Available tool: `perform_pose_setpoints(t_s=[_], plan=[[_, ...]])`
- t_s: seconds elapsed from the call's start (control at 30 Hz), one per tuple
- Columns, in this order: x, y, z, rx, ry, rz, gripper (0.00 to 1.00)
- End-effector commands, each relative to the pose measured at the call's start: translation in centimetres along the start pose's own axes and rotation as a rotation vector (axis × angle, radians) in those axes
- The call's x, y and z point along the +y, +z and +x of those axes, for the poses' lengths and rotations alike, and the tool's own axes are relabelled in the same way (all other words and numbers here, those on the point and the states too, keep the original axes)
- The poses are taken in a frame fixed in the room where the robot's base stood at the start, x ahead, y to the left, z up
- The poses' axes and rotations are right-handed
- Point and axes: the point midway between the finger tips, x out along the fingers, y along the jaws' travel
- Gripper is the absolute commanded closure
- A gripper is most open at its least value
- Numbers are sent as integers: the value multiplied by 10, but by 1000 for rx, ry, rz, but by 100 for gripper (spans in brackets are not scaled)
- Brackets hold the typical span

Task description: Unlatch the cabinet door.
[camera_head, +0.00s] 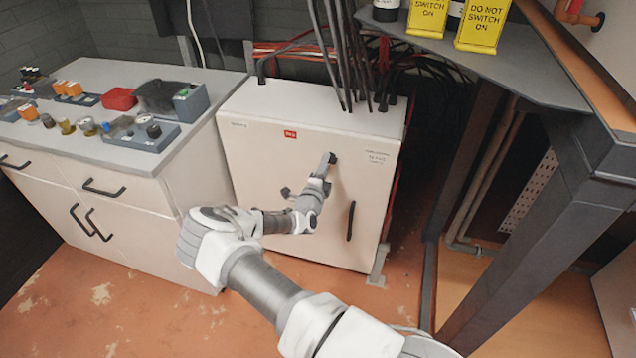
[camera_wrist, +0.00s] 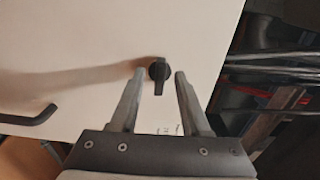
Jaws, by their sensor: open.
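The white cabinet (camera_head: 253,150) stands against the wall with its door facing me. A dark latch knob (camera_head: 332,158) is on the upper part of the door; it also shows in the wrist view (camera_wrist: 159,70). A second dark knob (camera_head: 285,192) is lower left on the door. A vertical black handle (camera_head: 351,221) is at the door's right side and shows at the left of the wrist view (camera_wrist: 28,117). My gripper (camera_wrist: 159,74) is open, one finger on each side of the upper knob, with visible gaps. I cannot tell the exact depth of the fingertips.
Black cables (camera_head: 342,60) enter the cabinet top. A drawer unit (camera_head: 130,190) with switches and small parts stands close on the left. A dark metal table (camera_head: 480,65) with yellow signs is on the right. Floor (camera_head: 150,305) is free in front.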

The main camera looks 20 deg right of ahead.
Motion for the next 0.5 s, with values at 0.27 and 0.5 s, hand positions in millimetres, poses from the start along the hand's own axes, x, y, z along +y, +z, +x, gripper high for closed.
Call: perform_pose_setpoints(t_s=[0.27,0.5], plan=[[-1,1,-61,-3,3,-3,54],[-1,1,-119,-3,2,-2,54]])
